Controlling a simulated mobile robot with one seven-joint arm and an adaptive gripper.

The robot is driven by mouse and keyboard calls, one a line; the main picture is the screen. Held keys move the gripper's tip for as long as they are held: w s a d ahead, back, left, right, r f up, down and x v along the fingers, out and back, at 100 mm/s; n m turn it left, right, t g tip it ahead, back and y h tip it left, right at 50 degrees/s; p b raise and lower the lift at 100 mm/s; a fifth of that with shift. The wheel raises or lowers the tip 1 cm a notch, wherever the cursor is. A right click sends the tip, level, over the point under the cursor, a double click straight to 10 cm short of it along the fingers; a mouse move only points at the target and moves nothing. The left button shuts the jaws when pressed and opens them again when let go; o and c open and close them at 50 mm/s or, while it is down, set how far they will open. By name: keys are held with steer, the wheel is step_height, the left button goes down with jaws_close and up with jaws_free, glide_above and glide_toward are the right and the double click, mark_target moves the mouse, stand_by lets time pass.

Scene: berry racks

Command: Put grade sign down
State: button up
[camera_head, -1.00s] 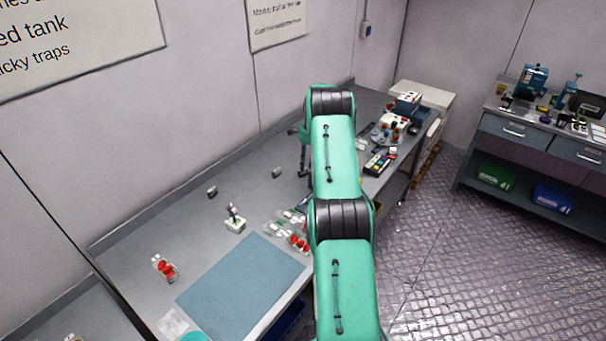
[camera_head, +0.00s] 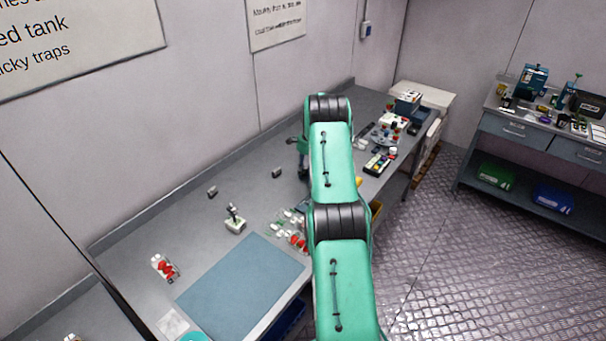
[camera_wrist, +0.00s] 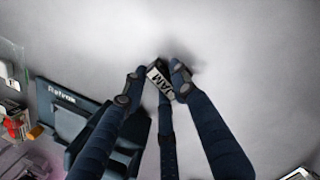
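A small white sign (camera_wrist: 160,84) with black letters that read "JAM" is between the fingers of my gripper (camera_wrist: 159,74) in the wrist view. The fingers are closed in on it, and a grey surface fills the picture behind it. A dark shadow lies close to the fingertips; I cannot tell whether the sign touches the surface. In the head view my arm hides the sign and most of the gripper. Two small dark blocks stand apart on the bench, one left (camera_head: 212,192) and one nearer my arm (camera_head: 277,173); their faces are too small to read.
The grey bench (camera_head: 160,223) holds a blue mat (camera_head: 243,285), a punnet with red berries (camera_head: 164,267) and a small scale-like device (camera_head: 235,220). A dark blue bin (camera_wrist: 70,120) is left of the gripper in the wrist view. The bench around the small blocks is mostly clear.

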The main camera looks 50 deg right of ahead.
jaws_close()
steer(key=shift+r, duration=5)
